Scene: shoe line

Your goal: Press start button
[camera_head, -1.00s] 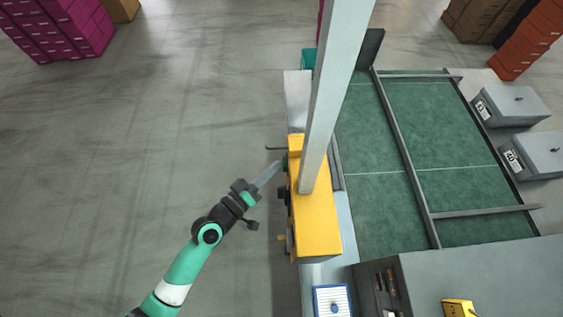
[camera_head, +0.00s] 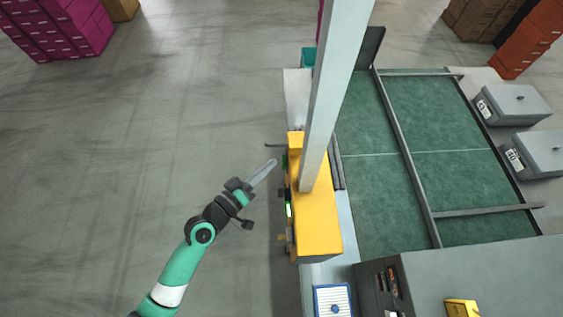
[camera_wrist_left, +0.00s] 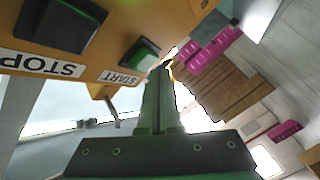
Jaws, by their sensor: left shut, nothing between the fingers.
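The yellow control box (camera_head: 316,222) stands at the edge of the line in the head view. In the left wrist view its panel carries a green START button (camera_wrist_left: 141,54), and a larger dark button (camera_wrist_left: 60,22) sits beside the STOP label. My left gripper (camera_head: 273,162) is shut and empty, just left of the box with a small gap. In the left wrist view the closed fingertips (camera_wrist_left: 160,68) are close beside the START button; contact cannot be made out. My right gripper is not in view.
The green conveyor (camera_head: 440,118) with metal rails lies to the right, with grey boxes (camera_head: 513,104) beyond. A blue-rimmed tray (camera_head: 333,302) is below. The floor to the left is clear.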

